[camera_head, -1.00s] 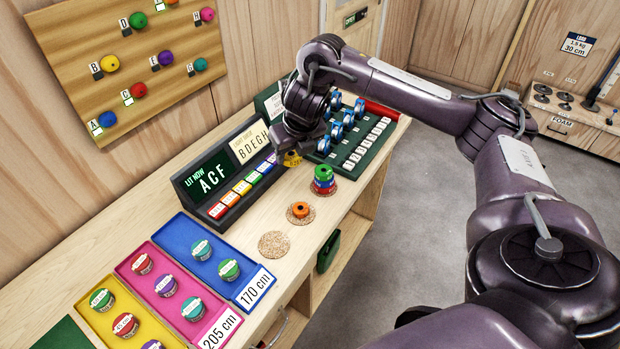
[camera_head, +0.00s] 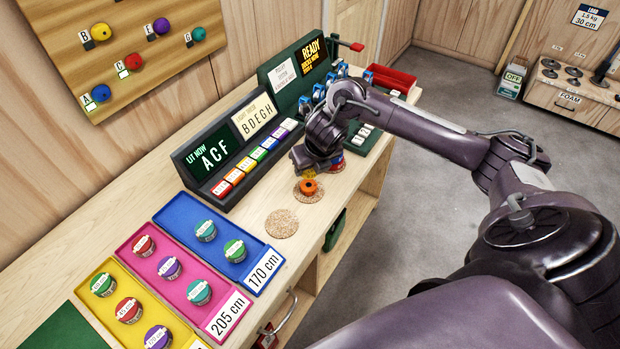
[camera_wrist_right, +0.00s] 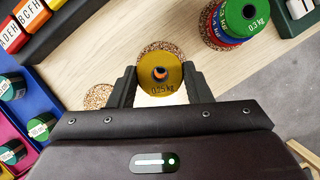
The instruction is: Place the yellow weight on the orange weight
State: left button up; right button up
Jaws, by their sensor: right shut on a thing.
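The yellow weight (camera_wrist_right: 163,87), marked 0.25 kg, is between the fingers of my right gripper (camera_wrist_right: 158,84), which is shut on it. In the head view the yellow weight (camera_head: 309,174) shows under my right gripper (camera_head: 306,169), just above the orange weight (camera_head: 309,188). The orange weight lies on a round cork mat (camera_head: 298,196). In the wrist view a bit of orange shows through the yellow weight's hole; the rest of the orange weight is hidden. I cannot tell whether the two weights touch. My left gripper is not in view.
A stack of green, blue and red weights (camera_wrist_right: 243,18) stands close by on another cork mat, mostly hidden behind my gripper in the head view. An empty cork mat (camera_head: 282,223) lies nearer. Colored trays and a lettered console (camera_head: 210,158) flank the bench.

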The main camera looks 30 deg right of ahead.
aim_at(310, 186)
jog(key=shift+f, duration=2.4)
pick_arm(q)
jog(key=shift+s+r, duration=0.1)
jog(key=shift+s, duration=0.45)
pick_arm(e)
jog(key=shift+f, duration=0.1)
jog(key=o, duration=1.1)
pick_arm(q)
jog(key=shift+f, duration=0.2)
pick_arm(e)
jog(key=shift+o, duration=0.2)
jog(key=shift+r, duration=0.2)
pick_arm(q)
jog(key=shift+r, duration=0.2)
pick_arm(e)
jog(key=v, duration=1.2)
